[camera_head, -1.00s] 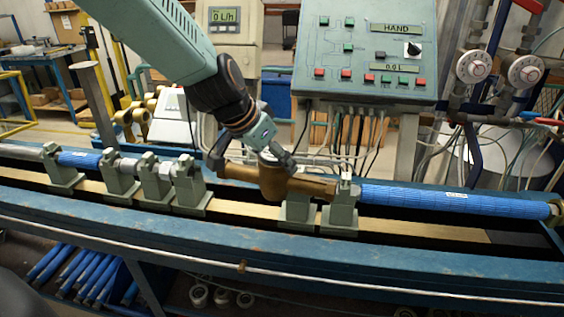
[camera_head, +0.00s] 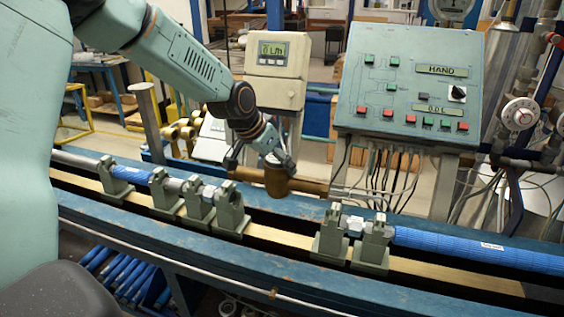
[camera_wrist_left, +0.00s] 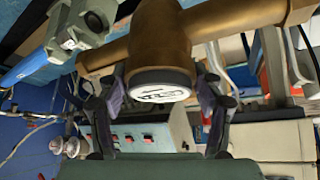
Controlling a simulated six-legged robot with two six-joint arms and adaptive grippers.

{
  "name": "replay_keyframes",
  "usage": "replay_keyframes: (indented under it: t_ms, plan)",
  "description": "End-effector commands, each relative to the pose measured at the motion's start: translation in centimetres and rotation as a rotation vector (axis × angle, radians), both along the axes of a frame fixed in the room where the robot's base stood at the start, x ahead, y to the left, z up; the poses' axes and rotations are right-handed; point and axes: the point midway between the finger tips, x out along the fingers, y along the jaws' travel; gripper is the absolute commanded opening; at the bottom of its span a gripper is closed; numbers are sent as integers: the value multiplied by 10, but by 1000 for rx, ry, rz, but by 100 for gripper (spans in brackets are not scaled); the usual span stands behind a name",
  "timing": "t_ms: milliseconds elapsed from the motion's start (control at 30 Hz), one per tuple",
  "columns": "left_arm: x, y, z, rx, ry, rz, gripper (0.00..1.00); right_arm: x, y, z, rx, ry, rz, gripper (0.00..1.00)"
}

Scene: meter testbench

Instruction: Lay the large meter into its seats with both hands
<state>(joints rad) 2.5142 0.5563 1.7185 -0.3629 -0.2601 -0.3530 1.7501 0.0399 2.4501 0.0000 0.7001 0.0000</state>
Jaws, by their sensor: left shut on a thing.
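The large meter, a brown brass body with a pipe stub on each side (camera_head: 278,184), is held up by my left gripper (camera_head: 268,152). In the left wrist view its round, white-faced register end (camera_wrist_left: 160,86) sits between the fingers. The meter hangs roughly level, behind and above the bench rail, apart from the grey-green seats. The left seats (camera_head: 231,214) and right seats (camera_head: 331,236) stand on the rail with an open gap between them. A seat with its pale fitting (camera_wrist_left: 92,22) also shows in the left wrist view. My right gripper is not in view.
Blue pipes run along the rail, one at right (camera_head: 480,249) and one at left (camera_head: 136,173). A control panel (camera_head: 408,85) and a flow display (camera_head: 272,50) stand close behind the meter. Valves (camera_head: 521,114) are at the right. The bench's front beam (camera_head: 200,250) is clear.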

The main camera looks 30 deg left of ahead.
Motion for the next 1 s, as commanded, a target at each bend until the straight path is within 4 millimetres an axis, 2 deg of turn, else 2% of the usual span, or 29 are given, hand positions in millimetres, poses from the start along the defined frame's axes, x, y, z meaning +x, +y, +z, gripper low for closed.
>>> replay_keyframes:
  t_ms: [600, 1000]
  plan:
    - [2, 0, -49, 2, -10, 1, 4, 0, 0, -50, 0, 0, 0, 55]
    - [2, 0, -51, 2, -11, 2, 4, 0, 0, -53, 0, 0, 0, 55]
